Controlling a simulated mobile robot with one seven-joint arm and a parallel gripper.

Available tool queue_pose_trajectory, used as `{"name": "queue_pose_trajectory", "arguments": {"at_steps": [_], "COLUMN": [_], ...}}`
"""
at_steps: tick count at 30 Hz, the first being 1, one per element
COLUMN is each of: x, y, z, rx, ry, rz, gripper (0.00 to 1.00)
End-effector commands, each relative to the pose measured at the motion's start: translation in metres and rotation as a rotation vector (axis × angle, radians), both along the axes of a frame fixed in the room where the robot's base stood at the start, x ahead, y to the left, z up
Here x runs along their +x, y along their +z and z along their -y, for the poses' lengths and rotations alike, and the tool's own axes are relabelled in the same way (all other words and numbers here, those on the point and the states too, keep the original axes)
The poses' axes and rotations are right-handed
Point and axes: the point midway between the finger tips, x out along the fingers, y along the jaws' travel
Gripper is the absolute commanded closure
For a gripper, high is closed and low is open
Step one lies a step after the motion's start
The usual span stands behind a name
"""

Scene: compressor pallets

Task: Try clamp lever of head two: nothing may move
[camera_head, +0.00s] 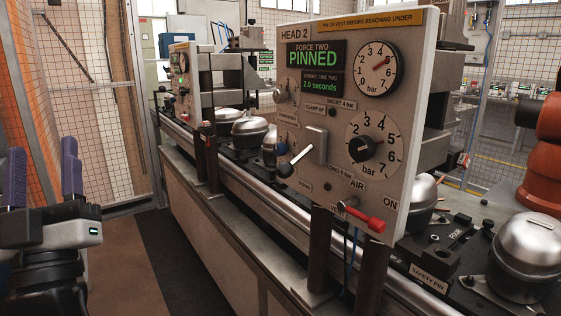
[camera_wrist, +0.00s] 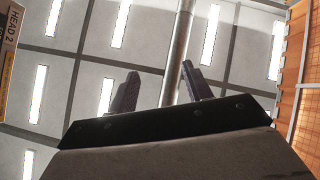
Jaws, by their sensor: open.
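The head 2 panel (camera_head: 300,60) faces me, and its edge shows in the wrist view (camera_wrist: 8,60). Its green display (camera_head: 314,55) reads "FORCE TWO PINNED". A red-handled air valve (camera_head: 362,220) sits lower, between small "VENT" and "ON" labels. My gripper (camera_head: 43,170) is open and empty at the left, fingers up, well apart from the panel. In the wrist view my gripper (camera_wrist: 158,88) points towards the ceiling.
A long bench (camera_head: 220,225) with a metal rail runs under the panel, carrying silver compressors (camera_head: 527,250). A "SAFETY PIN" label (camera_head: 428,277) is at lower right. Clear floor (camera_head: 175,265) lies between my gripper and the bench.

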Motion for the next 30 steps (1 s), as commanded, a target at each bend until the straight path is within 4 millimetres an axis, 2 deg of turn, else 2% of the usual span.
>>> {"name": "queue_pose_trajectory", "arguments": {"at_steps": [1, 3, 6, 9, 12, 16, 20, 23, 30], "x": [0.028, 0.062, 0.094, 0.105, 0.105, 0.102, 0.107, 0.117, 0.157], "y": [0.004, -0.005, -0.025, -0.049, -0.07, -0.085, -0.089, -0.088, -0.087], "z": [0.019, 0.052, 0.105, 0.15, 0.179, 0.197, 0.206, 0.214, 0.246], "rx": [0.014, 0.052, 0.139, 0.239, 0.327, 0.392, 0.405, 0.404, 0.402], "ry": [-0.12, -0.292, -0.513, -0.684, -0.797, -0.871, -0.887, -0.888, -0.887], "rz": [-0.096, -0.25, -0.466, -0.651, -0.782, -0.869, -0.886, -0.886, -0.884], "gripper": [0.5, 0.5, 0.5, 0.5, 0.5, 0.5, 0.5, 0.5, 0.5]}}
